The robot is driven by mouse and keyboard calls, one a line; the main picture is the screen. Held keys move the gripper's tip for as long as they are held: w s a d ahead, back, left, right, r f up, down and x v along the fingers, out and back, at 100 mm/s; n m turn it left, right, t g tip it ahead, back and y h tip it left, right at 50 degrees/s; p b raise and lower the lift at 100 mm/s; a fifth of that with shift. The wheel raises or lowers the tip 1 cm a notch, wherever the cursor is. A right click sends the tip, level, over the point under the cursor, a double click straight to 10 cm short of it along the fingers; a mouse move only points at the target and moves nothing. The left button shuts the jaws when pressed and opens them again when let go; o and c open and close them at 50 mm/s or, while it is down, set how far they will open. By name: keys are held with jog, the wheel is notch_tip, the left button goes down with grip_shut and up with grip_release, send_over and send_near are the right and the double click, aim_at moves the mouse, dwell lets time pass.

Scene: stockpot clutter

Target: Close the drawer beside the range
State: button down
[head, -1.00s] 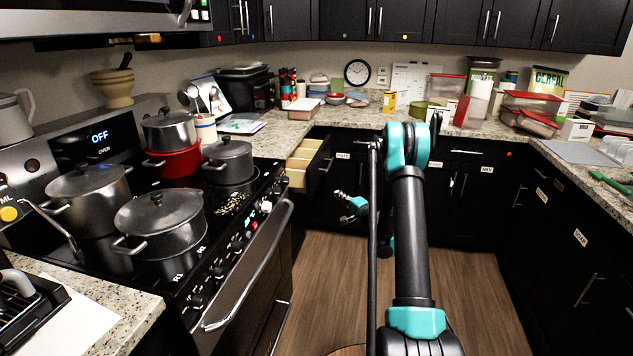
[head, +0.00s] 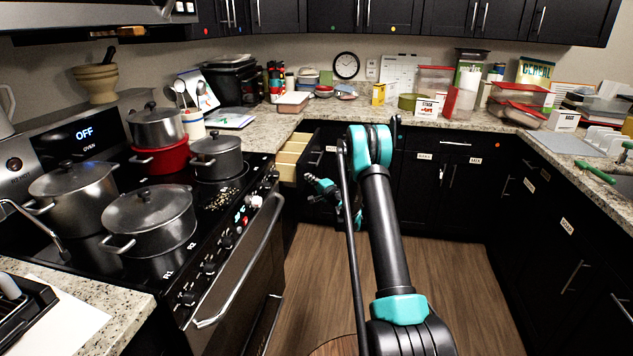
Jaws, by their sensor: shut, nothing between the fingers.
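The drawer (head: 290,158) beside the range (head: 235,235) stands open, pulled out to the right from under the back-left counter. Its pale wooden, divided inside shows from above. Its dark front faces right and is partly lost against the black cabinets. My gripper (head: 309,181), small with teal and black parts, is just right of and below the drawer's near end. It is shut and holds nothing. I cannot tell whether it touches the drawer front. My teal and black arm stands in the middle of the view and hides some of the cabinets behind.
Several pots, including a red one (head: 160,158), stand on the range top. The oven handle (head: 245,262) juts out over the floor. Counters with boxes and containers run along the back and right.

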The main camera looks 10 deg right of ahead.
aim_at(281, 175)
jog(key=shift+w+a, duration=0.1)
jog(key=shift+a, duration=0.2)
jog(key=w+a, duration=0.1)
jog(key=a, duration=0.3)
jog(key=w+a, duration=0.1)
jog(key=a, duration=0.3)
jog(key=w+a, duration=0.2)
jog(key=a, duration=0.2)
